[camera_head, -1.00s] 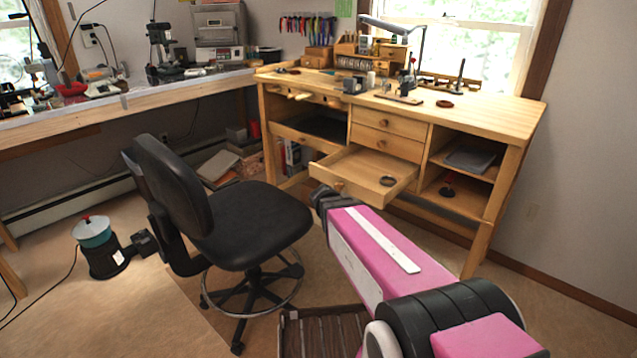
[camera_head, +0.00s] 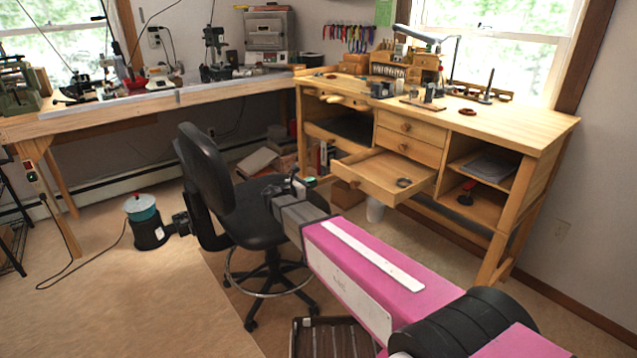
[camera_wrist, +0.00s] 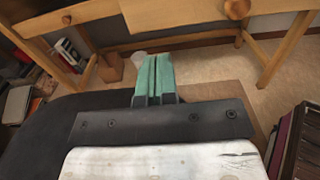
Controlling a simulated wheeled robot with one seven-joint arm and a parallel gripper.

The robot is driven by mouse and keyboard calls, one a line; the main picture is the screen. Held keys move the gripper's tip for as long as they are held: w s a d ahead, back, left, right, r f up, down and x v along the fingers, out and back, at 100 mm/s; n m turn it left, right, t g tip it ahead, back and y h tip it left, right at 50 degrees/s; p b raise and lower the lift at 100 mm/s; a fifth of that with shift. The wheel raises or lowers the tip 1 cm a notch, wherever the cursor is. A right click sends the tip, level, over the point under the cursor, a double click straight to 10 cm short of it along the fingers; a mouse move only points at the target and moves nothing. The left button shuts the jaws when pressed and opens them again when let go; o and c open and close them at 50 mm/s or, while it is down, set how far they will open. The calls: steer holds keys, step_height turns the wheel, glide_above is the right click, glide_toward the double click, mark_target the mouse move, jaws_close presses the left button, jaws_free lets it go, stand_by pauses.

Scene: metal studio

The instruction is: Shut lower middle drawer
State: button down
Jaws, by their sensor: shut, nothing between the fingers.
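My gripper (camera_head: 303,183) is in front of and to the left of the open drawer, over the chair seat, apart from the drawer. In the wrist view its teal fingers (camera_wrist: 154,76) are shut together with nothing between them, pointing under the bench.
A black office chair (camera_head: 206,172) stands left of the open drawer, close to my gripper. The closed drawers (camera_head: 412,127) are above the open one, and open shelves (camera_head: 483,190) are to the right. A white bin (camera_head: 375,211) stands under the bench. A slatted dark item (camera_head: 330,338) lies on the floor.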

mark_target(381, 160)
steer(key=x, duration=1.2)
steer(key=shift+w+d, duration=0.1)
steer(key=shift+d, duration=0.1)
steer(key=x, duration=2.8)
steer(key=shift+w, duration=0.15)
steer(key=shift+w+d, duration=0.1)
steer(key=shift+d, duration=0.05)
